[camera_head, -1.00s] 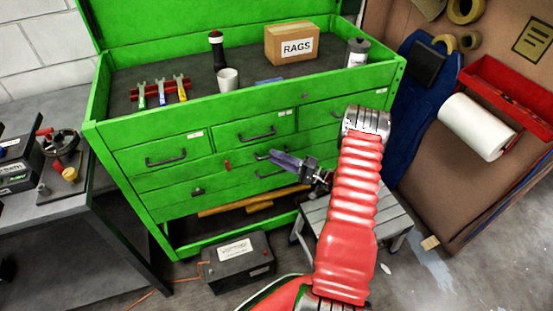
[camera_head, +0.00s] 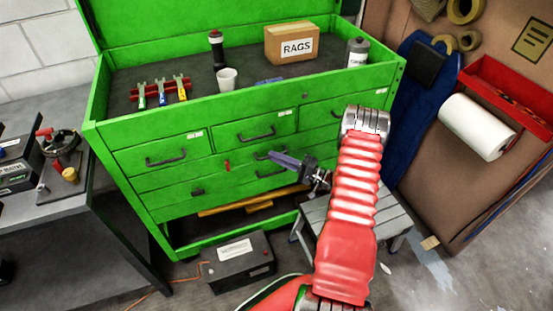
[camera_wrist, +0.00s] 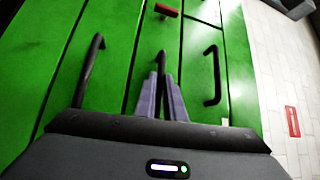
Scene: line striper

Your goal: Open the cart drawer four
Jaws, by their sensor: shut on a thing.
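The green cart (camera_head: 140,124) stands in front of me with several drawers with dark handles. My gripper (camera_head: 275,156) reaches in from the right to the drawer fronts. In the wrist view my gripper (camera_wrist: 162,95) has its two grey-purple fingers shut on the middle dark handle (camera_wrist: 161,60). That handle belongs to the drawer (camera_wrist: 148,45) in the row under the top row, which appears closed. In the wrist view another handle (camera_wrist: 213,75) lies to the right and one (camera_wrist: 90,72) to the left. I cannot read the drawer labels.
The cart top holds a RAGS box (camera_head: 292,44), a cup (camera_head: 228,79), a grey can (camera_head: 357,53) and tools in a red rack. A grey step stool (camera_head: 385,215) stands below my arm. A black battery box (camera_head: 238,261) lies on the floor before the cart.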

